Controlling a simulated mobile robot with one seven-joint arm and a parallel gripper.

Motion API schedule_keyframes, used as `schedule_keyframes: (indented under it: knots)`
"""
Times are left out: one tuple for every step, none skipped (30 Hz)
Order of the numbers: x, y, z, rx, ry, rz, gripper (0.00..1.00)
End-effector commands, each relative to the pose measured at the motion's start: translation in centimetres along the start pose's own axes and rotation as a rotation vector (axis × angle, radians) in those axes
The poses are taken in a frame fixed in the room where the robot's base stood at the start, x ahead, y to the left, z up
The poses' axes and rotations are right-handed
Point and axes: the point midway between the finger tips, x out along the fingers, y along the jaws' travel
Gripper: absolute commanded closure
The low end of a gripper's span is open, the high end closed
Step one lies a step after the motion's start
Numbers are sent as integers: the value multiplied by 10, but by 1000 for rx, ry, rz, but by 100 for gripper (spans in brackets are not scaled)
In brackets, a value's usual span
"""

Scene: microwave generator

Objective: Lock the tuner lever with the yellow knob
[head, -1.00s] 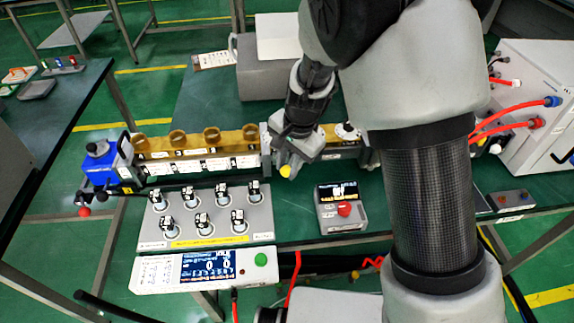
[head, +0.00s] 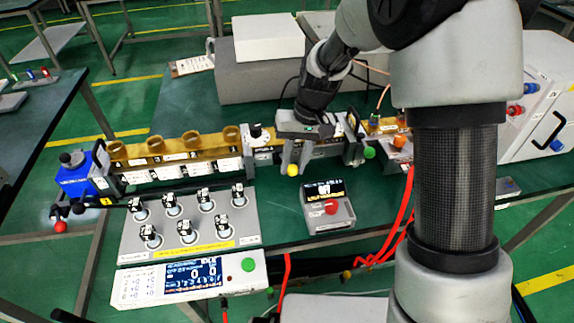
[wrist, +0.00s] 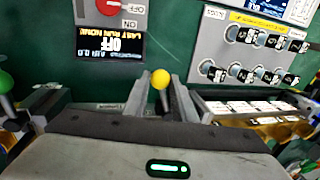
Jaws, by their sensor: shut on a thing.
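The yellow knob (head: 292,170) is a small ball at the front of the long brown and grey apparatus. My gripper (head: 293,160) reaches down over it from behind, and its two fingers stand on either side of the knob's stem. In the wrist view the yellow knob (wrist: 161,79) shows between the fingertips of my gripper (wrist: 161,90). The jaws are shut on the yellow-knobbed lever. The lever's pivot and most of its stem are hidden by the fingers and gripper body.
A box with a display and red knob (head: 330,207) stands just in front. A green ball knob (head: 369,152) is close on the right. A panel of several black-and-white knobs (head: 185,212) lies to the left. Red cables (head: 400,215) hang at the right.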

Motion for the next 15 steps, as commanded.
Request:
schedule_keyframes:
  knots:
    - [-1,3,-2,-29,-6,0,100]
    - [-2,4,-2,-49,-10,-1,100]
    - [-2,6,-3,-74,-15,0,100]
    - [-2,7,-3,-92,-19,0,100]
    - [-2,8,-4,-107,-22,0,100]
    - [-2,9,-5,-127,-25,0,100]
    - [-2,10,-5,-140,-28,0,100]
    - [-3,11,-6,-154,-30,0,100]
    - [-3,12,-6,-169,-34,0,100]
    - [-3,12,-6,-179,-36,0,100]
    - [-3,12,-7,-189,-38,0,100]
    - [-3,13,-7,-199,-40,0,100]
    - [-3,14,-7,-206,-41,0,100]
    - [-3,14,-8,-211,-42,0,100]
    - [-3,14,-8,-218,-43,0,100]
